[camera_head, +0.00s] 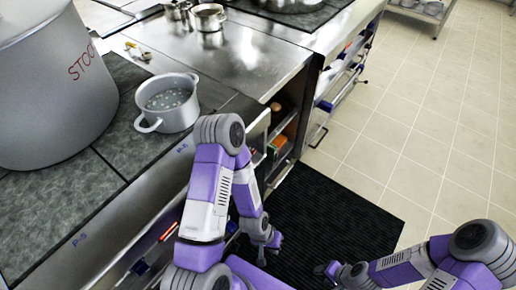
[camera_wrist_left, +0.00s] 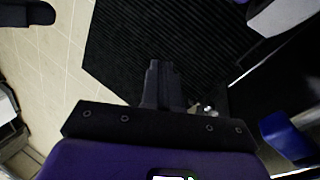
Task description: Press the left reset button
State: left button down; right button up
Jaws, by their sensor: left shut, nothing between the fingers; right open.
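My left gripper (camera_head: 264,254) hangs low over the black floor mat (camera_head: 330,222), beside the cooker front. In the left wrist view its fingers (camera_wrist_left: 162,84) are together with nothing between them, above the mat. My right gripper (camera_head: 322,269) is near the mat's lower edge, to the right of the left one; it is small and dark here, and empty. I cannot make out a reset button in either view. The cooker front (camera_head: 120,240) carries labels P-5 and P-6, and a red item (camera_head: 169,231) shows below it. My left arm hides part of that front.
A large stockpot (camera_head: 52,95) and a small grey pot (camera_head: 167,103) stand on the cooktop. The steel counter (camera_head: 215,55) continues behind. Open shelves (camera_head: 283,145) lie beyond my left arm. A blue part (camera_wrist_left: 287,135) is at the right of the wrist view.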

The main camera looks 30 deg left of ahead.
pick_arm(q)
jog(key=s+a+f+m+g+y+p, duration=0.25)
jog(key=s+a+m+g+y, duration=0.2)
jog(key=m, duration=0.45)
jog(key=w+a+r+m+t+y+p, duration=0.2)
jog(key=w+a+m+t+y, duration=0.1)
jog(key=w+a+m+y, duration=0.5)
jog(key=w+d+r+m+t, duration=0.1)
jog(key=w+r+m+t, duration=0.3)
jog(key=w, duration=0.6)
jog(key=w+d+r+m+t, duration=0.1)
jog(key=w+r+m+t, duration=0.3)
jog(key=w, duration=0.7)
notch_tip(320, 180, up, 2)
jog(key=t+y+p, duration=0.1)
jog(key=t, duration=0.3)
jog(key=shift+d, duration=0.4)
jog(key=shift+r, duration=0.1)
